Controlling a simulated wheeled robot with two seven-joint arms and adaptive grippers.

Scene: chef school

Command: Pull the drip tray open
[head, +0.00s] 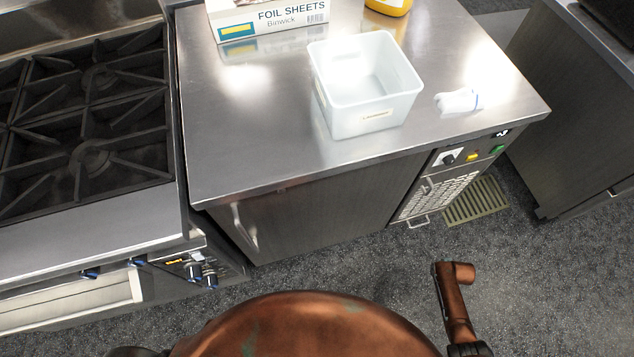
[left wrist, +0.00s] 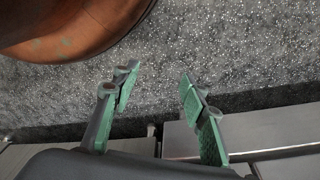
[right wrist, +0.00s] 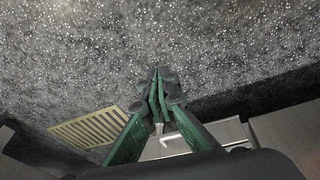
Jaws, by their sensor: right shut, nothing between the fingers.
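The drip tray seems to be the low unit with a small pale wire handle (head: 418,222) below the vented panel of the steel counter, in the head view. Its front looks close to the counter face. In the right wrist view a pale bar that looks like this handle (right wrist: 172,138) shows behind my right gripper (right wrist: 160,84). That gripper is shut and empty; I cannot tell whether it touches the bar. My left gripper (left wrist: 156,88) is open and empty over the floor, with a steel front below it in the picture. Neither gripper shows in the head view.
A yellowish floor grate (head: 478,202) lies beside the vented panel (head: 436,192). The steel countertop (head: 250,110) holds a white bin (head: 365,85), a foil box (head: 268,20) and a small white item (head: 458,100). A stove (head: 85,120) stands left. The floor in front is clear.

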